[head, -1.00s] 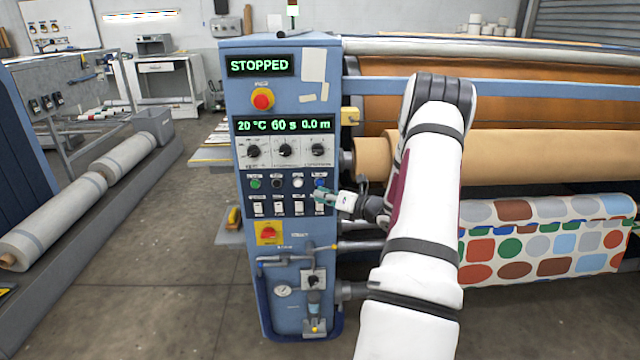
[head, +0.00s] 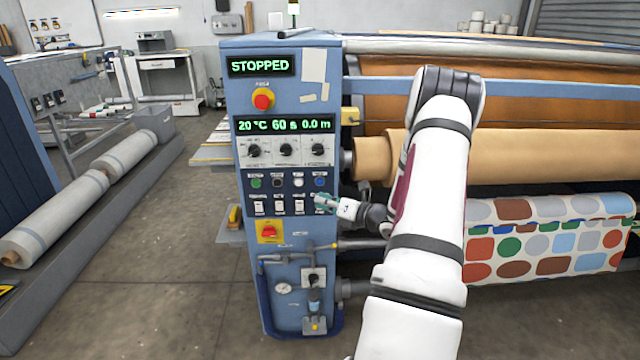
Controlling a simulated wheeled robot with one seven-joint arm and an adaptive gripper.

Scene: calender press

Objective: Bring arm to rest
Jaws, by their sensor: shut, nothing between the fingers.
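My arm (head: 428,200) reaches up from the bottom, bends at a dark elbow and comes back down behind itself toward the control cabinet. My gripper (head: 319,202) is shut and empty. It shows in front of the right end of the row of white switches, just below the blue button (head: 320,182), and hides the rightmost switch. I cannot tell whether it touches the panel. The control cabinet (head: 246,215) is blue, and its top display (head: 259,66) reads STOPPED. The lower display (head: 285,125) reads 20 °C, 60 s and 0.0 m.
A red emergency button (head: 263,99) and a red rotary switch (head: 269,232) are on the cabinet. Tan rollers (head: 490,156) and a patterned fabric roll (head: 550,238) lie right, behind my arm. Wrapped rolls (head: 60,208) lie left. The floor (head: 170,270) between is clear.

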